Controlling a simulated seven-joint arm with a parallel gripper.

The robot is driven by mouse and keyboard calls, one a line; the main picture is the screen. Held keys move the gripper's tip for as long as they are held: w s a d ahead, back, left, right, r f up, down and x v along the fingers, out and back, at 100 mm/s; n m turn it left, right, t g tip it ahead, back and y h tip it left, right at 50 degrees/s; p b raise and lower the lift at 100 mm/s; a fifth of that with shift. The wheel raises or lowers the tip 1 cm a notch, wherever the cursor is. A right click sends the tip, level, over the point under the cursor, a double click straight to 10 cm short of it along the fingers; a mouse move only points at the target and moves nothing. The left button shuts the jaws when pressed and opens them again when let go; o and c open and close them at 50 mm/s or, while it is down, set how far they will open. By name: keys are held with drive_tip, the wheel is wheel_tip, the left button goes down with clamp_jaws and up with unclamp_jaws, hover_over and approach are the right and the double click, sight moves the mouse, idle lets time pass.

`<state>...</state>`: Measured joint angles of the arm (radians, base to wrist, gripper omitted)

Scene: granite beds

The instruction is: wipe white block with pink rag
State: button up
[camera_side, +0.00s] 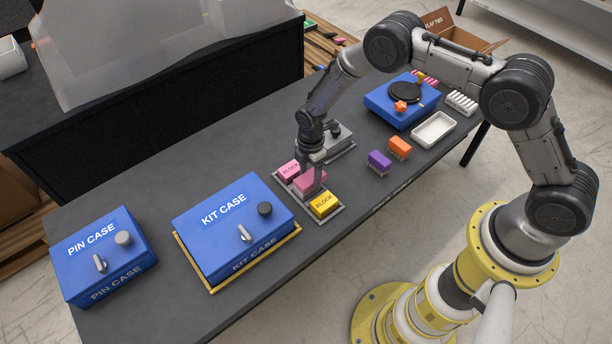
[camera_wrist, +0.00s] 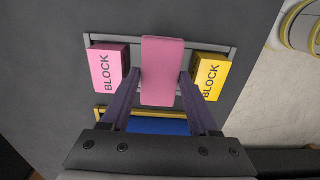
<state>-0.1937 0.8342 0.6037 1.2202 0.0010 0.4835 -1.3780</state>
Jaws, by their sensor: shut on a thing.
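My gripper (camera_side: 318,168) is shut on the pink rag (camera_wrist: 163,65), which lies between its two fingers in the wrist view. In the side view the rag (camera_side: 305,184) is low over the middle of a grey tray (camera_side: 336,211). It sits between a pink block (camera_wrist: 107,73) and a yellow block (camera_wrist: 210,77), both marked BLOCK. I see no white block in either view; anything beneath the rag is hidden. I cannot tell whether the rag touches something under it.
A blue kit case (camera_side: 205,232) and a blue pin case (camera_side: 85,262) stand to the left. Purple (camera_side: 379,160) and orange (camera_side: 399,146) blocks, a white tray (camera_side: 433,131) and a blue box (camera_side: 385,113) are to the right. A grey fixture (camera_side: 341,139) stands behind my gripper.

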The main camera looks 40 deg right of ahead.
drive_tip(key=shift+a, duration=0.15)
drive_tip(key=shift+a+f, duration=0.2)
drive_tip(key=shift+a, duration=0.85)
drive_tip(key=shift+s, duration=0.1)
drive_tip(key=shift+s+d+f, duration=0.1)
drive_tip(key=shift+s+d, duration=0.05)
drive_tip(key=shift+d, duration=1.15)
drive_tip(key=shift+a, duration=0.1)
drive_tip(key=shift+a, duration=1.2)
